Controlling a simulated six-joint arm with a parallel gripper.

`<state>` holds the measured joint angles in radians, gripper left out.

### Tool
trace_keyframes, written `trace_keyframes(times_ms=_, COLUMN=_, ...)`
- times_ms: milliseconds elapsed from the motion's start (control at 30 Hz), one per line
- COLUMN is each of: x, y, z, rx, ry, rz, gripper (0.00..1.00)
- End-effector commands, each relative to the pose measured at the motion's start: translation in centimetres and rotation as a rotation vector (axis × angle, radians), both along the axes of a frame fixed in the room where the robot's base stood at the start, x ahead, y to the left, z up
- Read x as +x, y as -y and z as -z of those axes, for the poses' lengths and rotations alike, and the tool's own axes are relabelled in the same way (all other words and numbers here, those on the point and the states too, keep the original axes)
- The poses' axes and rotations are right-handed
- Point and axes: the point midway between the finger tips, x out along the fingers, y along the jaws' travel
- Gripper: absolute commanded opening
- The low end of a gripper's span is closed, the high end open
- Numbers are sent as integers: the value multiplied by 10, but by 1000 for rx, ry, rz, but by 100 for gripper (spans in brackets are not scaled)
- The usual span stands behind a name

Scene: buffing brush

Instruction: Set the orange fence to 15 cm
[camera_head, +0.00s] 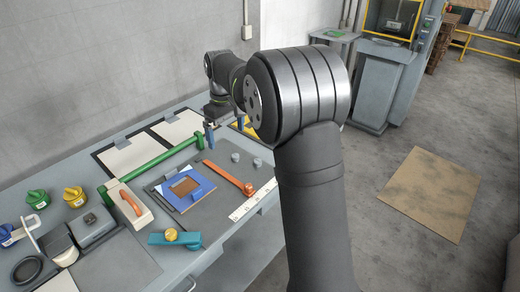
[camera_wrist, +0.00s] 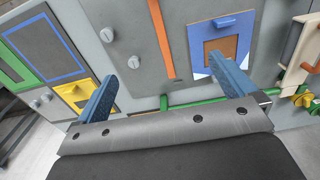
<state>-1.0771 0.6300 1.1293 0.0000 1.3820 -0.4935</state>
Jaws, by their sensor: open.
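The orange fence (camera_head: 226,175) is a thin bar lying across the grey board (camera_head: 222,208), with its near end by a white scale (camera_head: 254,200) with dark marks. The scale's numbers are too small to read. The fence also shows at the top middle of the wrist view (camera_wrist: 161,40). My gripper (camera_head: 225,131) is above the back part of the bench, behind the fence and apart from it. In the wrist view my gripper (camera_wrist: 166,88) has its two blue fingers wide apart with nothing between them.
A blue frame with a brown panel (camera_head: 187,188) lies left of the fence. Two small grey knobs (camera_head: 236,157) are to its right. A green bar (camera_head: 160,160) runs along the left. An orange-handled block (camera_head: 130,205) and several coloured pots (camera_head: 74,196) stand farther left.

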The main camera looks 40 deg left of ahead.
Motion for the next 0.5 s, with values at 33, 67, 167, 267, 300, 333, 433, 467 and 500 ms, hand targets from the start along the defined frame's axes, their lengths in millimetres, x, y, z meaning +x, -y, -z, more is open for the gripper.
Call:
trace_keyframes(times_ms=33, x=0, y=0, z=-1, rx=0, ry=0, rz=0, gripper=100)
trace_keyframes(times_ms=67, x=0, y=0, z=-1, rx=-1, ry=0, rz=0, gripper=100)
trace_keyframes(times_ms=167, x=0, y=0, z=-1, rx=-1, ry=0, rz=0, gripper=100)
trace_keyframes(times_ms=267, x=0, y=1, z=-1, rx=0, ry=0, rz=0, gripper=92)
trace_keyframes(times_ms=300, x=0, y=3, z=-1, rx=0, ry=0, rz=1, gripper=84)
trace_keyframes(times_ms=333, x=0, y=6, z=-2, rx=0, ry=0, rz=1, gripper=78)
trace_keyframes(times_ms=433, x=1, y=28, z=-7, rx=1, ry=0, rz=3, gripper=59)
trace_keyframes(times_ms=467, x=1, y=37, z=-7, rx=0, ry=0, rz=3, gripper=53)
trace_keyframes(times_ms=500, x=0, y=48, z=-9, rx=1, ry=0, rz=3, gripper=45)
